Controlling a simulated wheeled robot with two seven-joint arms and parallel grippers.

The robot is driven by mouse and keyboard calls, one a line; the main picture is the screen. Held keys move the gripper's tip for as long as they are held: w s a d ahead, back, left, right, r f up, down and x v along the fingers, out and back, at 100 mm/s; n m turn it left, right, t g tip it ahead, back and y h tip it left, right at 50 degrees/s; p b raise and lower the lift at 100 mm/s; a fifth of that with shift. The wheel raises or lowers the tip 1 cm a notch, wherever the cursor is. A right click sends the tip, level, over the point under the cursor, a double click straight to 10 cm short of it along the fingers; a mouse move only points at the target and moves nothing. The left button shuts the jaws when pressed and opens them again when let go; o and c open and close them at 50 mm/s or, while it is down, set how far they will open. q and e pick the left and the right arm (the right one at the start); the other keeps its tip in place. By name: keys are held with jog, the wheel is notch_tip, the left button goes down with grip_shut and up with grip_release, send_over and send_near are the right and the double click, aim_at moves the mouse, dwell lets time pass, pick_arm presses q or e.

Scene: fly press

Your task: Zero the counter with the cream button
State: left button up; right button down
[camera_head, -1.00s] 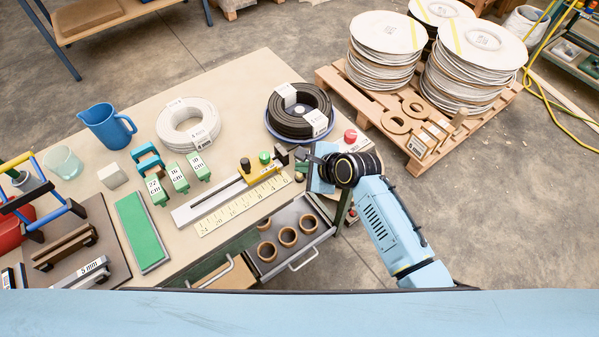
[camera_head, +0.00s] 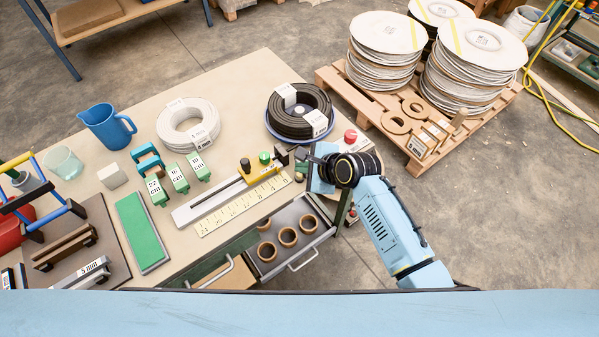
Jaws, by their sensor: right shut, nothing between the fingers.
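My right arm comes in from the lower right. Its gripper (camera_head: 304,156) is at the table's right end, beside the black end block of the measuring rail (camera_head: 228,197), with its fingers shut and empty. A small round cream knob (camera_head: 299,177) shows just below the gripper, apart from it; I cannot tell whether it is the cream button. The counter's display cannot be made out, and my gripper and wrist hide part of this corner. A red button (camera_head: 350,136) sits just behind my wrist. My left gripper is out of view.
An open drawer with several brown rings (camera_head: 288,237) juts out below the rail. A black cable coil (camera_head: 299,112) lies behind the gripper. A pallet (camera_head: 420,160) with stacked reels stands at the back right. A blue jug (camera_head: 104,128) and a white coil (camera_head: 188,124) stand left.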

jog(key=shift+f, duration=0.15)
dwell(0.4)
jog(key=shift+f, duration=0.3)
jog(key=shift+s+d+f, duration=0.1)
jog(key=shift+d+f, duration=0.1)
jog(key=shift+f, duration=0.6)
dwell(0.9)
jog(key=shift+r+p, duration=0.5)
jog(key=shift+d+r+p, duration=0.15)
jog(key=shift+r+p, duration=0.45)
